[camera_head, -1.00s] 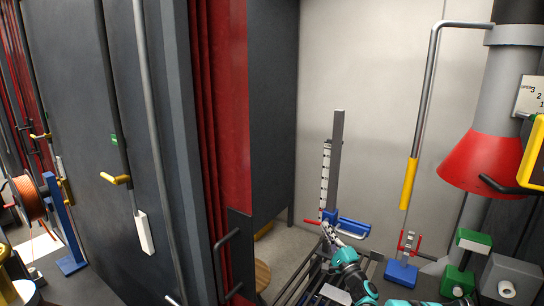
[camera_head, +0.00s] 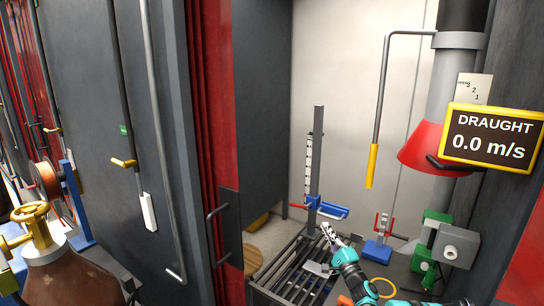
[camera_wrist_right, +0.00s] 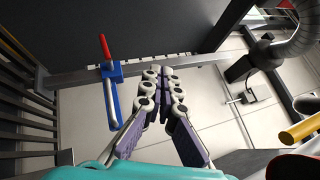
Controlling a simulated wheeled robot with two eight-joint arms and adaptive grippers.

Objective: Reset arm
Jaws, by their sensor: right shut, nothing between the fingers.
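My right gripper (camera_head: 328,231) is shut and empty, its white and purple fingers pressed together. Its teal arm comes in from the bottom of the head view. The gripper points up toward a grey post (camera_head: 317,150) with a blue sliding bracket (camera_head: 331,210) and a red handle. In the right wrist view the closed fingers (camera_wrist_right: 163,78) reach into the middle, beside the blue bracket (camera_wrist_right: 113,97) and its red-tipped handle. I see no grip on the bracket; whether the fingertips touch it is unclear. My left gripper is not in view.
A dark slatted rack (camera_head: 290,268) lies below the gripper. A red hood (camera_head: 425,148) on a grey duct and a yellow-framed draught display (camera_head: 492,138) reading 0.0 m/s are at right. A small blue-based stand (camera_head: 378,250) stands nearby. A brown cylinder (camera_head: 75,275) is lower left.

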